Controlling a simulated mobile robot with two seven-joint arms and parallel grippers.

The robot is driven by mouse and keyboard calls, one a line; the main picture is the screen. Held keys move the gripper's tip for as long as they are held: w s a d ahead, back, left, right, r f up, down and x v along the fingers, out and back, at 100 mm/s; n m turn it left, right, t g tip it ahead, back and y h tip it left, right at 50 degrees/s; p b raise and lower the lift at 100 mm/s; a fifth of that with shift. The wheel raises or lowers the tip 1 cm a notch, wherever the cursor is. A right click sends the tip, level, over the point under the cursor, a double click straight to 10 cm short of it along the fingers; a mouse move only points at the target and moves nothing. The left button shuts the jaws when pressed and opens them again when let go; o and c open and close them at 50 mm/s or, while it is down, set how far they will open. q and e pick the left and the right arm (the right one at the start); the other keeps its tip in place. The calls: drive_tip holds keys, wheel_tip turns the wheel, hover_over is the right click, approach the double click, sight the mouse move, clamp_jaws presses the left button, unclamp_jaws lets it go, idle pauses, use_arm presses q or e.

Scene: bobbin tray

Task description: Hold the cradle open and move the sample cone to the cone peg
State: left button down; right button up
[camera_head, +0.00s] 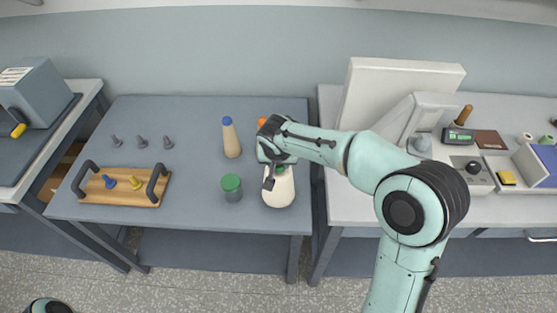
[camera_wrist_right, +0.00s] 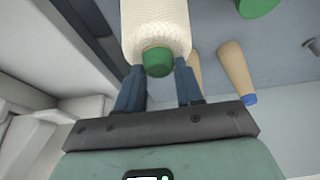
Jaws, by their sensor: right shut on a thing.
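A large cream cone with a green top (camera_head: 279,190) is upright near the front right of the dark table. My right gripper (camera_head: 273,165) reaches it from above and is shut on its green top; in the right wrist view the green top (camera_wrist_right: 157,62) sits between the two fingers. I cannot tell whether its base touches the table. Three small grey pegs (camera_head: 141,141) stand at the table's back left. I cannot make out for sure which thing is the cradle. My left gripper is not in view.
A wooden tray (camera_head: 107,188) with dark handles holds a blue and a yellow piece. White panels (camera_head: 408,72) stand on the right bench. The table's middle is clear.

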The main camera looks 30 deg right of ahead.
drive_tip(key=o, duration=0.9)
drive_tip(key=v, duration=1.3)
drive_tip(key=shift+a+r, duration=0.1)
drive_tip(key=shift+r, duration=0.15)
